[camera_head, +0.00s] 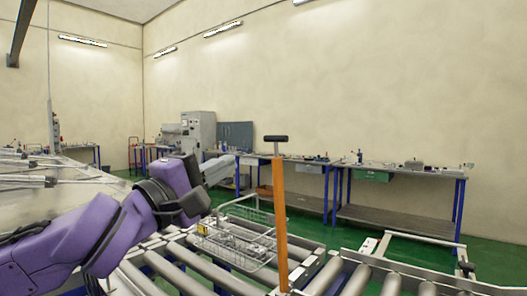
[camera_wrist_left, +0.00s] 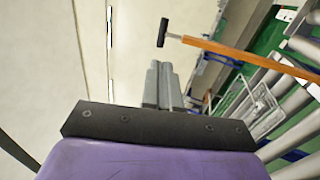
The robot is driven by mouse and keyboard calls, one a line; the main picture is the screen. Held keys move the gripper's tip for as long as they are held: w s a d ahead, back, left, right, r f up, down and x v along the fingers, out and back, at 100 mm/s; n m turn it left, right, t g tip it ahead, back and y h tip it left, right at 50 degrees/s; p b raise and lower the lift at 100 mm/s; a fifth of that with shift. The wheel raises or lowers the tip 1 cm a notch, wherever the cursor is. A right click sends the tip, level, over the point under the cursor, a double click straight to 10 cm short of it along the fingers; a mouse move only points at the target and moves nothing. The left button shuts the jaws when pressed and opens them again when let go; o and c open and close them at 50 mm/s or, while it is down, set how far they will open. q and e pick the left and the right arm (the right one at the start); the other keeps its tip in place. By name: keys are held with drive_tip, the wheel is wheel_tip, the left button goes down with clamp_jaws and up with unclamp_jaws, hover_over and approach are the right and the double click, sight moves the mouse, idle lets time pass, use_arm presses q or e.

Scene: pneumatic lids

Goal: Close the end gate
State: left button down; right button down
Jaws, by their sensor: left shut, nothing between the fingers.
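An orange bar (camera_head: 279,225) with a black crosswise handle (camera_head: 275,139) on top stands upright at the roller conveyor (camera_head: 205,266); I take it to be part of the end gate. In the left wrist view the same orange bar (camera_wrist_left: 245,55) and its black handle (camera_wrist_left: 163,32) lie slantwise at the upper right. My left gripper (camera_head: 233,165) is shut and empty, left of the handle in the head view and apart from it. Its grey fingers (camera_wrist_left: 160,85) also show together in the left wrist view. My right gripper is not in view.
A wire basket (camera_head: 236,240) sits on the rollers left of the orange bar. A white frame (camera_head: 420,252) stands at the right. Workbenches with blue legs (camera_head: 400,176) line the back wall, with green floor before them. A pale tabletop (camera_head: 60,190) is at the left.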

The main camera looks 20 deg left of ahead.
sight(273, 139)
use_arm(q)
drive_tip(key=p+x, duration=0.2)
drive_tip(key=x, duration=1)
drive_tip(key=shift+w+f, duration=0.15)
drive_tip(key=shift+d+p, duration=0.1)
drive_tip(key=shift+p, duration=0.25)
